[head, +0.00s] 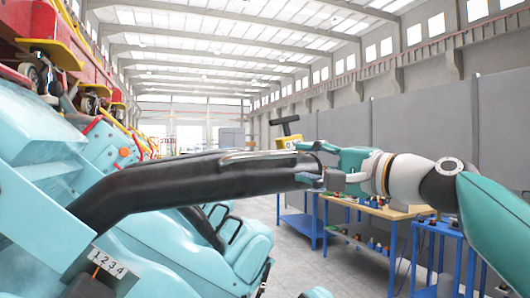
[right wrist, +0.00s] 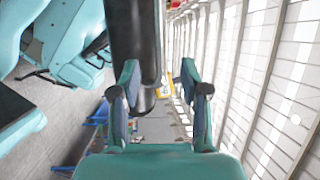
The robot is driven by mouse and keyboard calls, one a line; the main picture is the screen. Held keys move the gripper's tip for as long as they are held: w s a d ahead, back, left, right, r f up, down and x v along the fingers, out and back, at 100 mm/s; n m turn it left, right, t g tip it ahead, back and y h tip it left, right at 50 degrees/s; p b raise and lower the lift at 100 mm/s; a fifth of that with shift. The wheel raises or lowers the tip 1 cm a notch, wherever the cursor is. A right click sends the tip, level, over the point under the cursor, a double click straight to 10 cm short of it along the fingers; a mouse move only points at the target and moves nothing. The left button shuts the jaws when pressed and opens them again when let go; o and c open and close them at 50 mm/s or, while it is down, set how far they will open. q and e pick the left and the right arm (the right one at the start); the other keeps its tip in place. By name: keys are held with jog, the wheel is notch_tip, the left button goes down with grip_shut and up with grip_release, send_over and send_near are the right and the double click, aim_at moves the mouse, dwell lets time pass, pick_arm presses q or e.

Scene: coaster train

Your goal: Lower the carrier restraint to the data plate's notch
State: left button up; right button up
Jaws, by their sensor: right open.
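The carrier restraint (head: 200,185) is a thick black padded bar. It bends up from the teal seat at lower left and runs nearly level to the right. The white data plate (head: 106,262), marked 1 2 3 4, is on the seat's side near the bar's base. A thin orange mark shows just below its numbers; the notch is too small to make out. My right gripper (head: 318,165) is open at the bar's far end. In the right wrist view the bar (right wrist: 132,30) passes partly behind the left finger of the open gripper (right wrist: 163,90); contact is unclear. My left gripper is not seen.
Teal seats (head: 240,245) with black handles stand behind the bar. Red and yellow coaster structure (head: 60,50) rises at upper left. A wooden-topped workbench (head: 375,208) and blue carts stand at right beyond my right arm. Grey floor lies open between the seats and the benches.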

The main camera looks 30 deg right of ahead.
aim_at(267, 158)
jog(key=w+p, duration=0.1)
jog(key=w, duration=0.3)
jog(key=w+a+p, duration=0.1)
jog(key=w, duration=0.3)
jog(key=w+p, duration=0.2)
jog(key=w, duration=0.2)
jog(key=shift+a+r, duration=0.4)
jog(key=shift+s, duration=0.1)
grip_shut()
